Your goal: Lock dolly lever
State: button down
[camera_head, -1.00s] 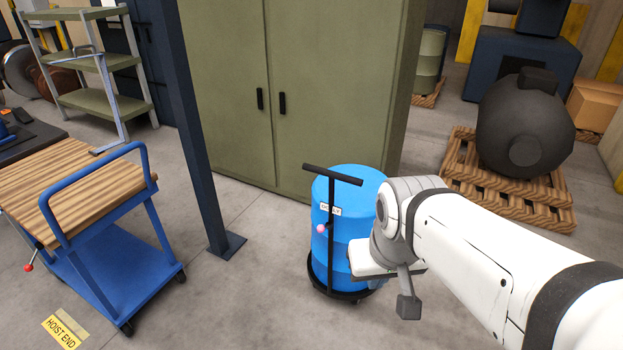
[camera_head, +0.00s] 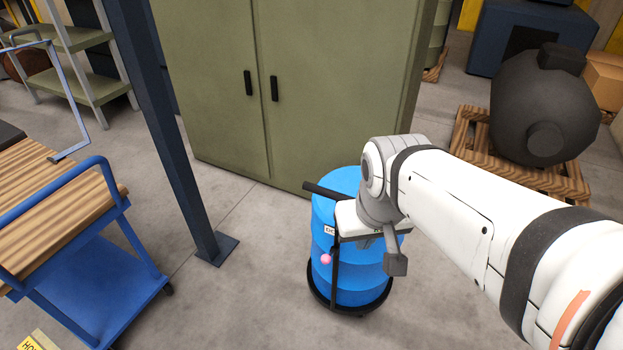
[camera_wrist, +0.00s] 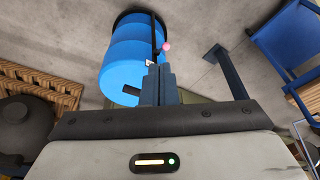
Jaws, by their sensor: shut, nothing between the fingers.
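A blue drum (camera_head: 362,268) stands upright on a round black dolly (camera_head: 345,308), with a black T-shaped handle (camera_head: 322,192) rising beside it. A small pink ball (camera_head: 326,259), which looks like the dolly lever's knob, sits low beside the handle post. In the wrist view the pink ball (camera_wrist: 166,47) shows just beyond and right of my fingertips, with the drum (camera_wrist: 125,55) to the left. My gripper (camera_wrist: 159,68) is shut and empty, in front of the drum's handle side. My arm hides part of the handle and drum; I cannot tell whether the fingers touch the handle.
A green cabinet (camera_head: 230,80) stands behind the drum. A dark blue post (camera_head: 165,120) and a blue cart with a wooden top (camera_head: 60,205) stand to the left. A dark round tank (camera_head: 540,105) rests on pallets at the right. The floor left of the drum is clear.

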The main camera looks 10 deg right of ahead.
jog(key=shift+s, duration=0.1)
jog(key=m+b, duration=0.7)
jog(key=b, duration=0.3)
send_over(328, 257)
jog(key=s, duration=0.1)
jog(key=s+x, duration=0.2)
jog(key=x, duration=0.7)
jog(key=s+f+x, duration=0.1)
jog(key=s+x, duration=0.1)
jog(key=x, duration=0.7)
jog(key=shift+s+d+f+g+h, duration=0.2)
jog(key=shift+s+f+g+h, duration=0.15)
jog(key=shift+s+g+h, duration=0.05)
jog(key=f, duration=0.4)
jog(key=w+f, duration=0.1)
jog(key=f, duration=0.3)
jog(key=f+b, duration=0.1)
jog(key=f, duration=0.3)
jog(key=shift+w+a+f, duration=0.1)
jog(key=shift+w+f, duration=0.15)
jog(key=shift+f, duration=0.15)
jog(key=shift+a+f, duration=0.15)
jog(key=shift+f, duration=0.25)
jog(key=shift+d, duration=0.25)
jog(key=shift+a+f, duration=0.15)
